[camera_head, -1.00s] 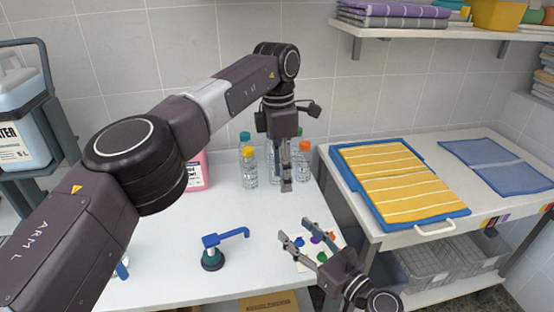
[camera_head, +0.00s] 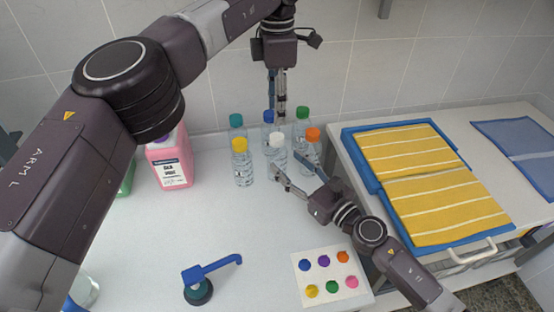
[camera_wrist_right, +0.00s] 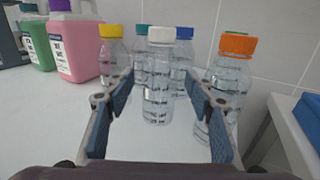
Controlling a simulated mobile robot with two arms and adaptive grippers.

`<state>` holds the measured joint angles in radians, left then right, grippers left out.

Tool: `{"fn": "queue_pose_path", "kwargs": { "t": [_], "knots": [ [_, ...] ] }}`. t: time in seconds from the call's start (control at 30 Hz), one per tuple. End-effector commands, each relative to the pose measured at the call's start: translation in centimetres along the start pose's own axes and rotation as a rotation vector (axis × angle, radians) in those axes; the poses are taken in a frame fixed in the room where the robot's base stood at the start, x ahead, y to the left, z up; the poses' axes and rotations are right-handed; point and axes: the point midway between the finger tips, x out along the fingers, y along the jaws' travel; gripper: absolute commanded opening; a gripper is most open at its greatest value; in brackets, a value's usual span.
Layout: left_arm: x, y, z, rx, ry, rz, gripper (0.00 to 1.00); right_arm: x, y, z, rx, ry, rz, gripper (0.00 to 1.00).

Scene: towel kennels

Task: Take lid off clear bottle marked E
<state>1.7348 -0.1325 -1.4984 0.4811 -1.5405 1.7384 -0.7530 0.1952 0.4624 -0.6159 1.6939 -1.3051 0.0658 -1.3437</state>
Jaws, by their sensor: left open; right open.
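A group of clear bottles stands at the back of the white table, with white (camera_head: 277,160), yellow (camera_head: 242,168), orange (camera_head: 312,150), green (camera_head: 302,113), blue (camera_head: 268,117) and teal (camera_head: 236,121) lids. I cannot read a letter E on any of them. My right gripper (camera_head: 286,163) is open at the white-lidded bottle. In the right wrist view its fingers are on either side of this upright bottle (camera_wrist_right: 158,95), which still has its lid; contact cannot be told. The orange-lidded bottle (camera_wrist_right: 237,60) is close beside the right finger. My left gripper (camera_head: 280,112) is open, pointing down above the bottles.
A pink jug (camera_head: 170,162) stands left of the bottles. A blue-handled tool (camera_head: 210,270) and a card with coloured discs (camera_head: 325,262) lie nearer the front. A blue tray with yellow towel (camera_head: 425,175) is on the right. The table's middle is clear.

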Motion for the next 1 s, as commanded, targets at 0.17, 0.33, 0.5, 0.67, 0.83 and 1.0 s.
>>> {"fn": "queue_pose_path", "kwargs": {
  "t": [0.17, 0.33, 0.5, 0.67, 0.83, 1.0],
  "knots": [
    [0.0, 0.0, 0.0, 0.0, 0.0, 0.0, 0.4, 3.0, 0.0, 0.2, -0.001, -0.003, 0.0, 0.49],
    [0.0, 0.0, 0.0, -0.001, -0.001, 0.0, 0.4, 4.7, 0.0, 0.1, 0.0, -0.002, -0.001, 0.49],
    [0.0, 0.0, 0.0, -0.001, -0.001, 0.0, 0.4, 5.4, 0.0, 0.0, 0.0, -0.001, 0.0, 0.49],
    [0.0, 0.0, 0.0, -0.001, -0.001, 0.0, 0.4, 5.4, 0.0, 0.0, 0.0, 0.0, 0.0, 0.49],
    [0.0, 0.0, 0.0, 0.0, -0.001, 0.0, 0.4, 5.4, 0.0, 0.0, 0.0, -0.001, 0.0, 0.37],
    [0.0, 0.0, 0.0, 0.0, -0.001, 0.0, 0.4, 5.3, 0.0, 0.0, 0.0, 0.0, -0.001, 0.18]
  ]
}}
